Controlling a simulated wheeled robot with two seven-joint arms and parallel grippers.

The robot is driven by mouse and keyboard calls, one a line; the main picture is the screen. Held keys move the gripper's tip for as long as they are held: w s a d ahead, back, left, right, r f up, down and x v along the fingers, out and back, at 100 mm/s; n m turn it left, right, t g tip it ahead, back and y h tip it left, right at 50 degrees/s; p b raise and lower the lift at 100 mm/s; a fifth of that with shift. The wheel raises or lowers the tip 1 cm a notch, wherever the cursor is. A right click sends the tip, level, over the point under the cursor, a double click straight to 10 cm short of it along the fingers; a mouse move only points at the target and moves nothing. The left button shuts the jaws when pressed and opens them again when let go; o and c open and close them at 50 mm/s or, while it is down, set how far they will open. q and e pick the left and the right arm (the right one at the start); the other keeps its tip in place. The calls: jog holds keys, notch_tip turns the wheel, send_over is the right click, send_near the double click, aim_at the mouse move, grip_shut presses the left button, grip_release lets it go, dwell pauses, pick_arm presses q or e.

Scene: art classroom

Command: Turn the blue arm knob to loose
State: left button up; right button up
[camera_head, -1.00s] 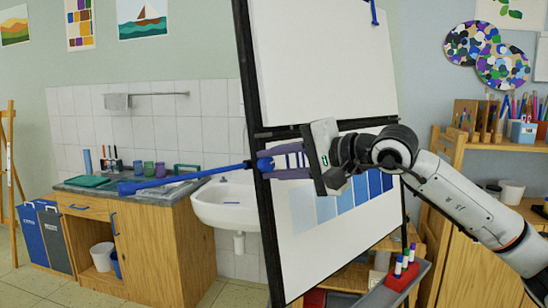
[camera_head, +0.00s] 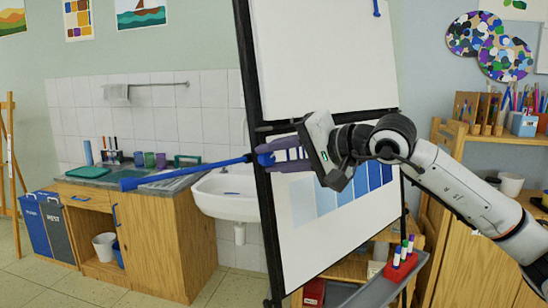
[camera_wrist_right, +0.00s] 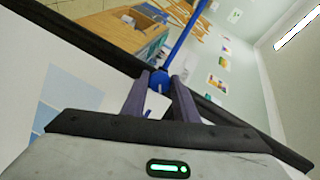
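The blue arm knob (camera_wrist_right: 158,78) sits on the black side post of the tall easel (camera_head: 248,90), at the root of a long blue arm (camera_head: 190,173) that reaches out to the left. In the head view the knob is mostly hidden by my right gripper's purple fingers (camera_head: 266,155). In the right wrist view the two fingers (camera_wrist_right: 159,80) stand on either side of the knob and appear closed on it, with a small blue stub between them. My right gripper is rolled at a slant. My left gripper is not in view.
A white board and a sheet with blue swatches (camera_head: 345,195) are on the easel just behind my gripper. The easel tray (camera_head: 375,293) below holds a red block of markers (camera_head: 401,262). A sink (camera_head: 228,198) and wooden cabinet (camera_head: 165,240) stand to the left; a supply shelf is right.

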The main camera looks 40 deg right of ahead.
jog(key=o, duration=0.4)
jog(key=shift+s, duration=0.1)
jog(key=shift+s+d, duration=0.15)
jog(key=shift+s, duration=0.15)
jog(key=b+v, duration=0.5)
jog(key=v, duration=0.4)
jog(key=shift+s+r+b, duration=0.15)
jog(key=shift+s+b, duration=0.1)
jog(key=shift+b, duration=0.15)
